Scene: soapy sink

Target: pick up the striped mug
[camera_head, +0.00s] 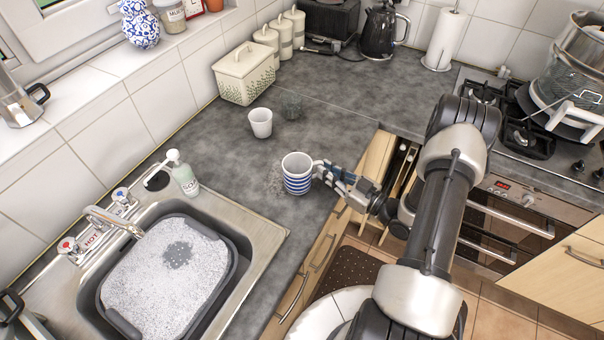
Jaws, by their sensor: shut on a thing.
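The striped mug (297,181), white with blue bands, is upright at the counter's front edge, right of the sink. My gripper (322,172) reaches in from the right and is shut on the mug's right side, where the handle would be. The fingers hide that side, so I cannot see the handle clearly. I cannot tell whether the mug's base touches the counter.
A plain white cup (260,123) stands behind the mug. A soap bottle (184,174) stands by the sink, which holds a foamy grey basin (243,258). A bread box (244,74) and a kettle (383,31) are at the back.

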